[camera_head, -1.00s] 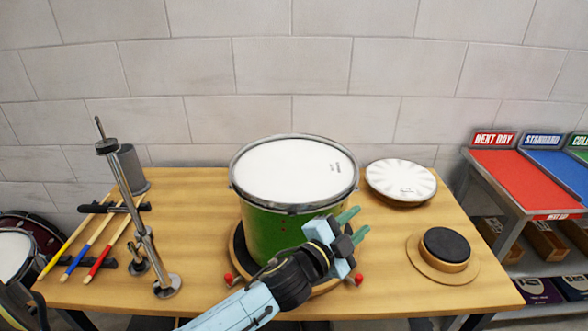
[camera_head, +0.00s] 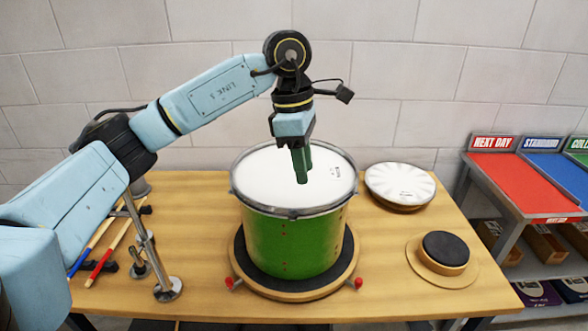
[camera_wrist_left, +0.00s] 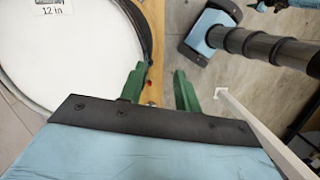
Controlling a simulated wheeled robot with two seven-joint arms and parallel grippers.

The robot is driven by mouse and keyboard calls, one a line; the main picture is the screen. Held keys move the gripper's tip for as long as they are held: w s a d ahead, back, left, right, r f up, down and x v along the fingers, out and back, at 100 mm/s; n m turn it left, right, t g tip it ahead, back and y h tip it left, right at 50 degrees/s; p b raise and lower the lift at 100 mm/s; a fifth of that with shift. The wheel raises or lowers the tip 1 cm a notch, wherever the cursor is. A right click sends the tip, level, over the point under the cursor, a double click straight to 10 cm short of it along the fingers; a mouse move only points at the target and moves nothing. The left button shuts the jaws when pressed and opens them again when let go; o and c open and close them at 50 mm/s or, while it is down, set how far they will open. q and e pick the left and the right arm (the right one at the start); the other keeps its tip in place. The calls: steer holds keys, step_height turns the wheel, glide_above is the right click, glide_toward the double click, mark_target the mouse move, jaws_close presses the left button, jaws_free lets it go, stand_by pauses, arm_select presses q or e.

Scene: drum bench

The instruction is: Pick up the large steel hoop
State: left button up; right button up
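The large steel hoop (camera_head: 270,211) is a grey metal ring seated around the white top head (camera_head: 275,175) of a green drum (camera_head: 285,245). The drum stands upright on a round black-topped stand (camera_head: 345,268) in the middle of the bench. My left gripper (camera_head: 302,182) points down, its green fingers in front of the drum head in the head view; the height gap cannot be told. In the left wrist view its two fingers (camera_wrist_left: 159,85) are apart with nothing between them, and the drum head fills the upper left. My right gripper is not in view.
A metal stand (camera_head: 150,255) and several coloured sticks (camera_head: 105,252) are at the left, partly behind my arm. A pale disc (camera_head: 400,182) and a black practice pad (camera_head: 446,247) lie to the right. A shelf with red and blue bays (camera_head: 515,178) stands beyond the bench.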

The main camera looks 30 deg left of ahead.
arm_select(q)
step_height(320, 180, up, 2)
steer(key=y, duration=0.2)
glide_above(284, 207)
steer(key=f, duration=0.7)
steer(key=shift+s+f, duration=0.2)
steer(key=shift+f, duration=0.2)
steer(key=shift+w+f, duration=0.1)
steer(key=shift+f, duration=2.55)
jaws_close()
steer(key=shift+r, duration=0.1)
